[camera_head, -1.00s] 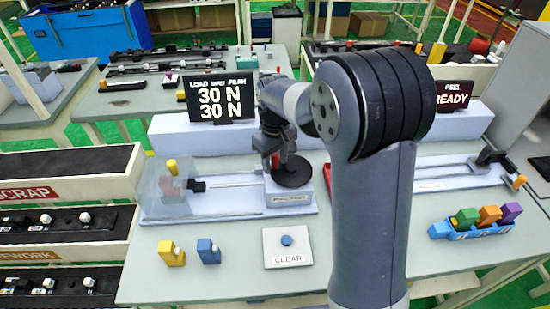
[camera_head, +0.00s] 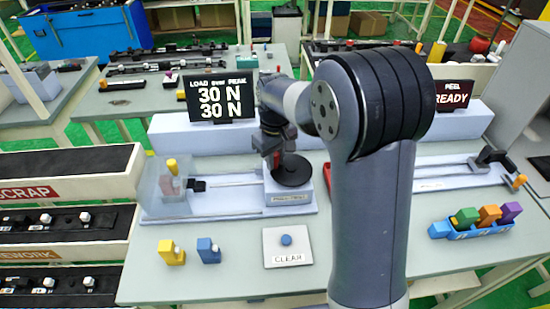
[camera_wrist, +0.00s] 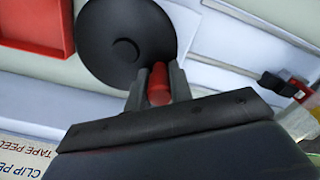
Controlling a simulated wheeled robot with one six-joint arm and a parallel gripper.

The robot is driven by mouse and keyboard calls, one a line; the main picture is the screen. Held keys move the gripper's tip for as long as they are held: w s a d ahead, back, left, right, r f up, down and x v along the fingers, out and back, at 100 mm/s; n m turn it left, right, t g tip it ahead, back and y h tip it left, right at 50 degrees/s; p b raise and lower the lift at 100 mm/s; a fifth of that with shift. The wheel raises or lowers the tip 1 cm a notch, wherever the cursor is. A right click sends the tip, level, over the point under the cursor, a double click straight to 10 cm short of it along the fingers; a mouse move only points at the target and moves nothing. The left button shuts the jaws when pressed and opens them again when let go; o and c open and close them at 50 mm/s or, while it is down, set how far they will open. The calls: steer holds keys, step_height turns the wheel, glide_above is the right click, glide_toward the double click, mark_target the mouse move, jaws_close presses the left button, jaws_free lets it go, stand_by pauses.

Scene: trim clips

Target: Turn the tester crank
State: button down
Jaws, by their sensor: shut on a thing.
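The tester crank is a black round disc (camera_head: 291,171) with a red handle, on the light grey tester (camera_head: 290,198) in the middle of the table. In the wrist view the disc (camera_wrist: 126,44) fills the upper middle, and the red handle (camera_wrist: 158,84) stands near its rim. My gripper (camera_wrist: 157,88) is shut on the red handle, one finger on each side. In the head view my gripper (camera_head: 272,155) is at the far left part of the disc, partly dark against it. The load display (camera_head: 221,98) reads 30 N on both lines.
A clear guard (camera_head: 165,188) with a yellow-topped clip stands left on the tester rail. A CLEAR button (camera_head: 287,240), a yellow clip (camera_head: 171,253) and a blue clip (camera_head: 208,251) are in front. A red tray (camera_wrist: 35,25) lies beside the disc.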

mark_target(289, 156)
steer(key=m, duration=0.1)
steer(key=w+m, duration=0.1)
steer(key=m, duration=0.2)
steer(key=shift+w+d, duration=0.3)
steer(key=m, duration=0.2)
steer(key=w+d+m, duration=0.1)
steer(key=m, duration=0.1)
steer(key=shift+p, duration=0.35)
steer(key=m, duration=0.1)
steer(key=d+m, duration=0.1)
steer(key=m, duration=0.1)
steer(key=shift+w, duration=0.35)
steer(key=shift+w+d+m, duration=0.1)
steer(key=shift+d+m, duration=0.35)
steer(key=shift+m, duration=0.7)
steer(key=shift+w+d+m, duration=0.1)
steer(key=shift+d+m, duration=0.3)
steer(key=shift+m, duration=0.75)
steer(key=c, duration=1.3)
jaws_free()
steer(key=shift+o, duration=0.2)
step_height(289, 156, up, 11)
steer(key=shift+b, duration=0.45)
